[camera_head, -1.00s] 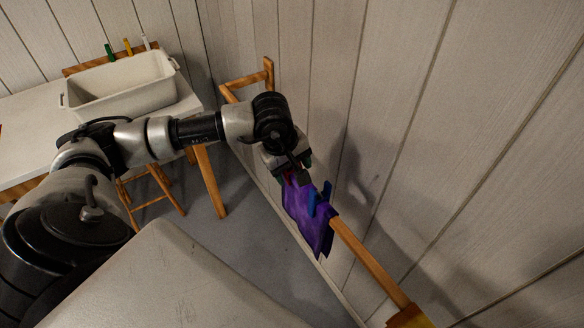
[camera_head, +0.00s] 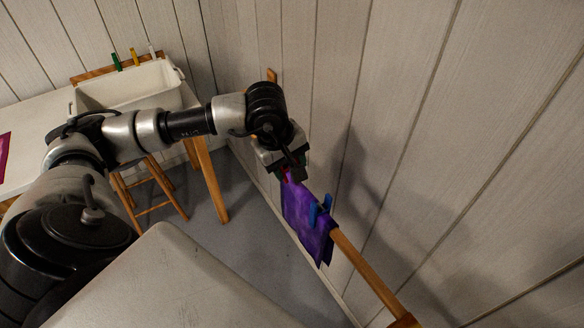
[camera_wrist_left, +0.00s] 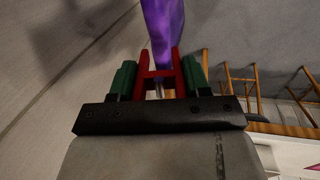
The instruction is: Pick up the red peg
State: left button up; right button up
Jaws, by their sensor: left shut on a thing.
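My left gripper (camera_head: 287,168) is at the near end of the purple silk cloth (camera_head: 300,214), beside the wall. In the left wrist view its green fingers (camera_wrist_left: 158,80) are shut on the red peg (camera_wrist_left: 179,74). The peg's prongs point at the purple cloth (camera_wrist_left: 164,28); I cannot tell whether they still clip it. In the head view the peg is mostly hidden by the gripper. A blue peg (camera_head: 313,214) sits on the cloth farther along the wooden rail (camera_head: 366,268). My right gripper is not in view.
A white bin (camera_head: 130,88) stands on a table at the back left. Green (camera_head: 116,62), yellow (camera_head: 134,57) and white pegs are clipped behind it. A wooden stool (camera_head: 150,190) is below. The plank wall (camera_head: 400,120) is close on the right.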

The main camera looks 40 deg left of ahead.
pick_arm(q)
jog(key=shift+s+a+f+b, duration=0.1)
jog(key=shift+s+a+b, duration=0.15)
jog(key=shift+s+b, duration=0.25)
jog(key=shift+s+a+f+b, duration=0.1)
jog(key=shift+s+a+b, duration=0.1)
jog(key=shift+s+b, duration=0.25)
jog(key=s+a+b, duration=0.4)
jog(key=s+b, duration=0.1)
jog(key=s, duration=0.6)
jog(key=shift+a+r+b, duration=0.25)
jog(key=shift+r+b, duration=0.05)
